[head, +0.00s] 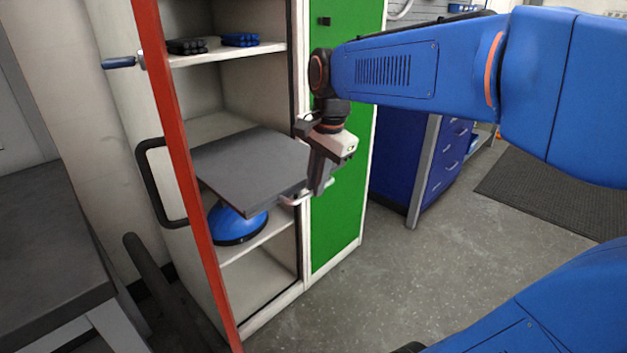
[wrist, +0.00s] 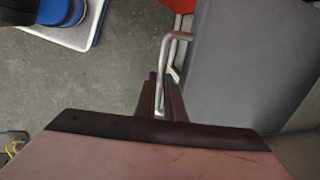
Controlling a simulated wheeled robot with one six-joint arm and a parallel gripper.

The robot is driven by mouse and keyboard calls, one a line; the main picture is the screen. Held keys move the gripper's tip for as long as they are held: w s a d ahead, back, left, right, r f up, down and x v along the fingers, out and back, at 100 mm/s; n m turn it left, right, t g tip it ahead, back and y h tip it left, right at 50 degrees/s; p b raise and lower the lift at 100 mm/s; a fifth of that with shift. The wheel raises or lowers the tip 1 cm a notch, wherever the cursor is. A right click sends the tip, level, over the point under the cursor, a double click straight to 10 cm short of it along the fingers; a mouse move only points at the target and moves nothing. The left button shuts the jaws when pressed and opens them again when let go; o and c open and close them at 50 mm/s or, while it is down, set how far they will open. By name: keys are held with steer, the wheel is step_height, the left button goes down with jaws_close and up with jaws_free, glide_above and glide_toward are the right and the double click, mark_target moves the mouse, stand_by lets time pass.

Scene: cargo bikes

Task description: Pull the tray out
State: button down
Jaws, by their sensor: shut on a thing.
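The tray (head: 250,165) is a flat dark grey slab in the open cabinet, partly out past the cabinet's front. It also fills the right of the wrist view (wrist: 245,60). A pale metal bar handle (head: 290,201) is on its front edge and shows in the wrist view (wrist: 163,62). My gripper (head: 318,186) is at the tray's front right corner, fingers pointing down. In the wrist view its fingers (wrist: 163,100) are shut around the handle bar. The exact contact is partly hidden by the fingers.
The cabinet's red door (head: 180,130) stands open at left; the green door (head: 340,205) is shut at right. A blue domed object (head: 236,226) sits below the tray. Small dark items (head: 187,46) lie on the upper shelf. A grey table (head: 45,245) is at left. Floor (head: 400,280) in front is clear.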

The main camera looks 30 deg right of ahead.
steer(key=c, duration=1.8)
jaws_free()
steer(key=shift+c, duration=0.2)
steer(key=shift+r, duration=0.15)
steer(key=s+d+r, duration=0.1)
steer(key=s+r, duration=0.2)
steer(key=r, duration=1.4)
steer(key=shift+s, duration=0.15)
steer(key=shift+f, duration=0.1)
steer(key=s+f+n+t, duration=0.1)
steer(key=s+f+n, duration=0.3)
steer(key=f, duration=0.4)
steer(key=s+a+f+n+t, duration=0.1)
steer(key=s+f+n, duration=0.3)
steer(key=f, duration=0.5)
steer(key=s+a+f+n, duration=0.1)
steer(key=s+f+n, duration=0.3)
steer(key=f, duration=0.5)
steer(key=shift+n+t+h, duration=0.3)
steer(key=shift+n+t, duration=0.1)
steer(key=shift+n, duration=0.8)
